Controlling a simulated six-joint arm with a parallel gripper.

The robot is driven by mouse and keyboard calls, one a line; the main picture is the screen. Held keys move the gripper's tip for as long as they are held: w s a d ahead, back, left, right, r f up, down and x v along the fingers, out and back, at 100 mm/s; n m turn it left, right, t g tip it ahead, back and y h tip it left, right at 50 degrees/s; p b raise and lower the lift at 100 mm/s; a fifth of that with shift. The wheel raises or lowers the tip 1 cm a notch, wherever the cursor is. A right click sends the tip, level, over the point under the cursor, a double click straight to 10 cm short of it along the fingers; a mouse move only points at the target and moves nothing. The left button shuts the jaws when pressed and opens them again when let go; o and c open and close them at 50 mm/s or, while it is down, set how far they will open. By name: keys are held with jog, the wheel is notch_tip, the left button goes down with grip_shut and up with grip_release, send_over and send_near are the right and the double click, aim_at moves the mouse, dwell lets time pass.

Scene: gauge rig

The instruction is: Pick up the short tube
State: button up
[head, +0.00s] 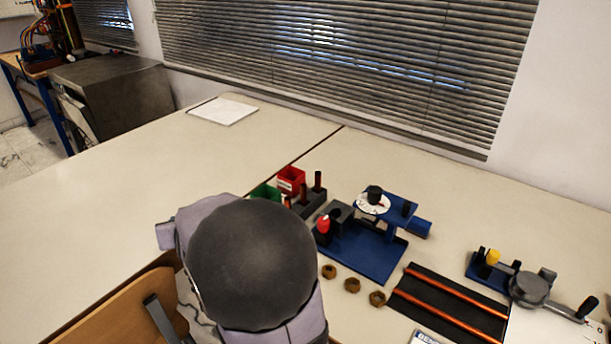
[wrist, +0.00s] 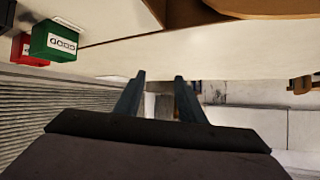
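Several short copper-brown tubes stand upright in a dark block; the clearest short tube (head: 318,181) is at its back right in the head view. Two longer copper tubes (head: 458,292) lie side by side on a black mat (head: 440,299) at the front right. I cannot tell for certain which tube is the task's short tube. My gripper (wrist: 159,78) shows in the wrist view with its two fingers apart and nothing between them. In the head view my arm hides it. No tube can be made out clearly in the wrist view.
A red bin (head: 291,180) and a green bin (head: 265,192) stand beside the block. A blue gauge rig (head: 365,252), brown nuts (head: 352,285) and a crank device (head: 530,288) occupy the right. The left tabletop (head: 150,180) is mostly clear; blinds (head: 350,60) hang behind.

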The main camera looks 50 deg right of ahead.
jog(key=s+d+r+m+g+h+p, duration=0.1)
jog(key=s+d+m+h, duration=0.15)
jog(key=d, duration=0.55)
jog(key=s+d+r+m+g+h+p, duration=0.1)
jog(key=s+d+m+g+h+p, duration=0.15)
jog(key=d, duration=0.45)
jog(key=m+g+h+p, duration=0.1)
jog(key=m+g+h, duration=0.2)
jog(key=m+g, duration=0.1)
send_near(317, 176)
jog(key=shift+p+x, duration=0.85)
jog(key=shift+x, duration=4.6)
jog(key=shift+r, duration=0.1)
grip_shut()
